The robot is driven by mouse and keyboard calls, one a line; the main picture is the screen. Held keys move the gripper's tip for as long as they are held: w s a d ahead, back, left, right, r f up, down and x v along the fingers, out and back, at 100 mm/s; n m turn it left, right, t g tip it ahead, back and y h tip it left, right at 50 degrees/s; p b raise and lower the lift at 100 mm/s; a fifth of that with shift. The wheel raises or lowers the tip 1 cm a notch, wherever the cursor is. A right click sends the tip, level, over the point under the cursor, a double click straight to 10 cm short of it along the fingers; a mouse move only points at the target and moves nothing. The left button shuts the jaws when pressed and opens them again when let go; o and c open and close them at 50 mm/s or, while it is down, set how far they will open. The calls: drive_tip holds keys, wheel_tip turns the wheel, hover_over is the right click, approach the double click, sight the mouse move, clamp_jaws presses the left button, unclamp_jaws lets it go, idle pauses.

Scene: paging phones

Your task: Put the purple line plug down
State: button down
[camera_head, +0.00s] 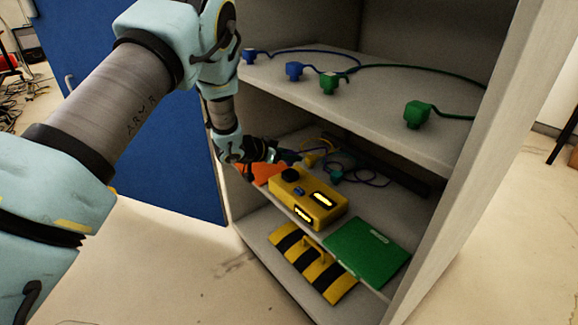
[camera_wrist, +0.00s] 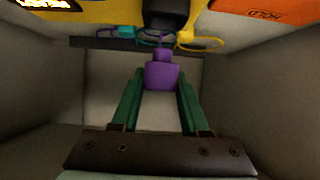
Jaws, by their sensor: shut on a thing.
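The purple line plug (camera_wrist: 162,75) is held between the two green fingers of my gripper (camera_wrist: 161,88) in the wrist view. In the head view my gripper (camera_head: 275,153) reaches into the middle shelf of the cabinet, above the orange panel (camera_head: 256,171). The purple plug (camera_head: 290,157) shows small and dark at the fingertips there. The yellow box (camera_head: 322,212) with two lit windows and a black knob stands just right of and nearer than the plug. In the head view I cannot tell whether the plug touches any surface.
A yellow plug (camera_head: 309,160) and a teal plug (camera_head: 336,174) with cords lie behind the yellow box. A green panel (camera_head: 366,252) lies to the right. The upper shelf (camera_head: 385,95) holds blue and green plugs. A striped panel (camera_head: 325,280) sits below. Cabinet walls are close.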

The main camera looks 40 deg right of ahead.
sight(290, 164)
drive_tip(key=shift+f, duration=1.85)
drive_tip(key=shift+f, duration=0.35)
drive_tip(key=shift+c, duration=2.1)
unclamp_jaws()
drive_tip(key=shift+a+r, duration=0.1)
drive_tip(key=shift+r, duration=0.35)
drive_tip(key=v, duration=1.1)
drive_tip(key=shift+a, duration=0.35)
drive_tip(key=shift+w+r, duration=0.1)
drive_tip(key=shift+r, duration=0.05)
